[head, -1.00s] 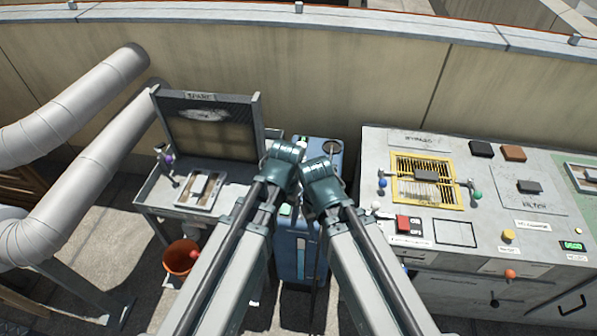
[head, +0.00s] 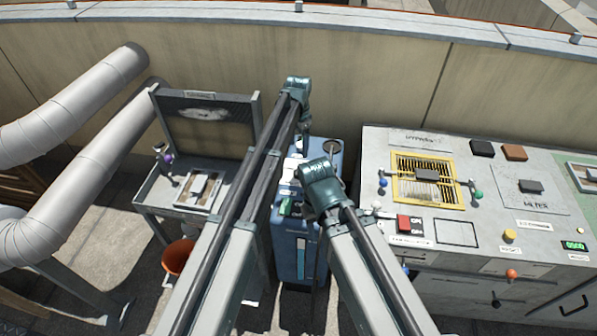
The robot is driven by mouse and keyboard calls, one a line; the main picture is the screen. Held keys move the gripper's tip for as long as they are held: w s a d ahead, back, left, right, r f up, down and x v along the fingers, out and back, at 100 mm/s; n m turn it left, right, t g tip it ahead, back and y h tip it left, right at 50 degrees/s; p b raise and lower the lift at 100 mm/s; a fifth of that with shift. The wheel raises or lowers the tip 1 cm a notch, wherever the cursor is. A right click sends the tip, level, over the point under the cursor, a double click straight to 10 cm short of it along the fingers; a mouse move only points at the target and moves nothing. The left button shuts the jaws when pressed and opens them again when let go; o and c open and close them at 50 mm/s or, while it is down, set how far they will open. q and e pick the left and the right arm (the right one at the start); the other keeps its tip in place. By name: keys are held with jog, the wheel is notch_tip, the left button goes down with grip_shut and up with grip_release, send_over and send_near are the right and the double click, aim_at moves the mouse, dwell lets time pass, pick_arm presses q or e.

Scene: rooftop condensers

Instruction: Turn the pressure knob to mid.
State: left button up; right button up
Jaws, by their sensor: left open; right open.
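On the grey panel top at the right, a yellow knob (head: 509,236) sits beside small labels too blurred to read. An orange knob (head: 512,274) sits below it on the front edge. I cannot tell which one is the pressure knob, or its setting. A green lit display (head: 573,245) is to their right. My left gripper (head: 303,147) is open above the blue unit, well left of the panel. My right gripper (head: 325,212) is open, lower and nearer, also left of the panel and far from both knobs. Its fingertips are mostly hidden behind its own wrist.
The panel also carries a red-and-black switch (head: 409,225), a yellow-framed grille (head: 428,181) and a filter cover (head: 530,186). The blue unit (head: 290,245) stands between panel and side table (head: 150,195). An orange bucket (head: 178,257) and large pipes (head: 75,105) are left.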

aim_at(298, 171)
pick_arm(q)
notch_tip(298, 171, down, 13)
jog(key=b, duration=1.2)
grip_shut()
